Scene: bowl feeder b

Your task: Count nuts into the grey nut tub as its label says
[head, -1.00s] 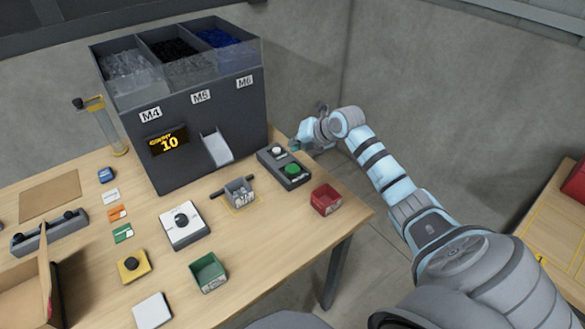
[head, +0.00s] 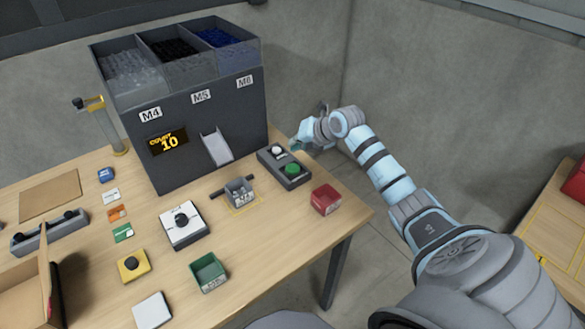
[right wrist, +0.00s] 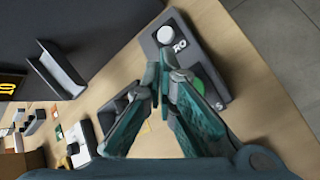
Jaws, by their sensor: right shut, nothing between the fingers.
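The grey nut tub (head: 240,193) stands upright on a yellow-outlined spot below the chute (head: 216,147) of the dark bowl feeder (head: 205,118). Its front label is too small to read, and its contents are unclear. The feeder display (head: 168,143) reads COUNT 10. A button box (head: 286,168) has a white button (head: 278,151) and a green button (head: 292,169). My right gripper (head: 297,145) is shut and empty, just above and beside the box. In the right wrist view its fingertips (right wrist: 160,68) overlap the box and partly hide the green button (right wrist: 197,86). My left gripper is out of view.
The feeder bins are marked M4, M5 and M6. A red bin (head: 326,200), a green bin (head: 208,273) and a white dial box (head: 185,225) stand nearby. A yellow button box (head: 133,265) and coloured cards lie further left. Clear tabletop lies right of the green bin.

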